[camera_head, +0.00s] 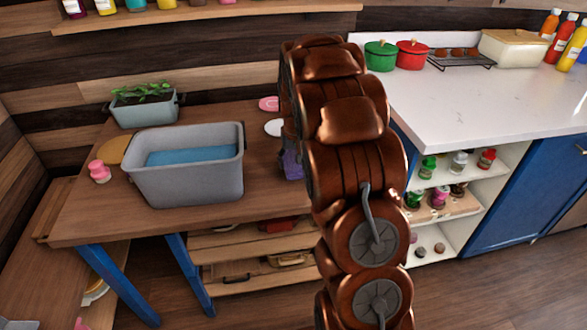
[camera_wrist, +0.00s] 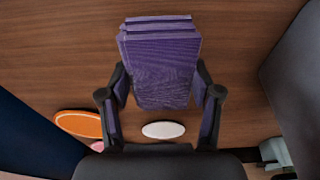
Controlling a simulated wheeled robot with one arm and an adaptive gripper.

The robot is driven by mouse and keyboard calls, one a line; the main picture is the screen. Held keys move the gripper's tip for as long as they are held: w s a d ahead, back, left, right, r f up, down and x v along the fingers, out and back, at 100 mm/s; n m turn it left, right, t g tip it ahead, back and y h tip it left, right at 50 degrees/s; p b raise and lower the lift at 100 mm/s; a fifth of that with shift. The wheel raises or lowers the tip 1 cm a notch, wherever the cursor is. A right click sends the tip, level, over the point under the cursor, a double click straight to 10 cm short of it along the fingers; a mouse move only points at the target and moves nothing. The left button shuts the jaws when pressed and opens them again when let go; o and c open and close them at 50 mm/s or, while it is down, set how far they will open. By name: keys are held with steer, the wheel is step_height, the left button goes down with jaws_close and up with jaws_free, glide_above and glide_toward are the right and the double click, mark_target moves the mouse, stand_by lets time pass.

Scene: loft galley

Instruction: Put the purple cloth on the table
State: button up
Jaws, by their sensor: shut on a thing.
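The purple cloth (camera_wrist: 160,65) is a folded stack between the two fingers of my gripper (camera_wrist: 161,88) in the wrist view. The fingers are shut on its sides. The wooden table (camera_wrist: 60,60) is beneath it; whether the cloth touches the wood cannot be told. In the head view a bit of the purple cloth (camera_head: 291,164) shows at the right side of the table (camera_head: 90,215), left of my arm. My arm hides most of the gripper there.
A grey tub (camera_head: 185,190) with blue inside and a planter (camera_head: 145,112) stand on the table. A white disc (camera_wrist: 163,130) and an orange disc (camera_wrist: 78,124) lie near my gripper. A white counter (camera_head: 470,110) is at the right.

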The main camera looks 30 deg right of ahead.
mark_target(295, 165)
steer(key=shift+f+p, duration=0.35)
steer(key=shift+f, duration=1.4)
steer(key=o, duration=1.1)
steer(key=r, duration=0.3)
steer(key=s+r+b, duration=0.1)
steer(key=r, duration=0.6)
steer(key=shift+s+a+r, duration=0.2)
steer(key=shift+a+r, duration=0.1)
steer(key=shift+r, duration=0.1)
steer(key=shift+s+a+r, duration=0.15)
steer(key=shift+s+r, duration=0.05)
steer(key=shift+r, duration=0.4)
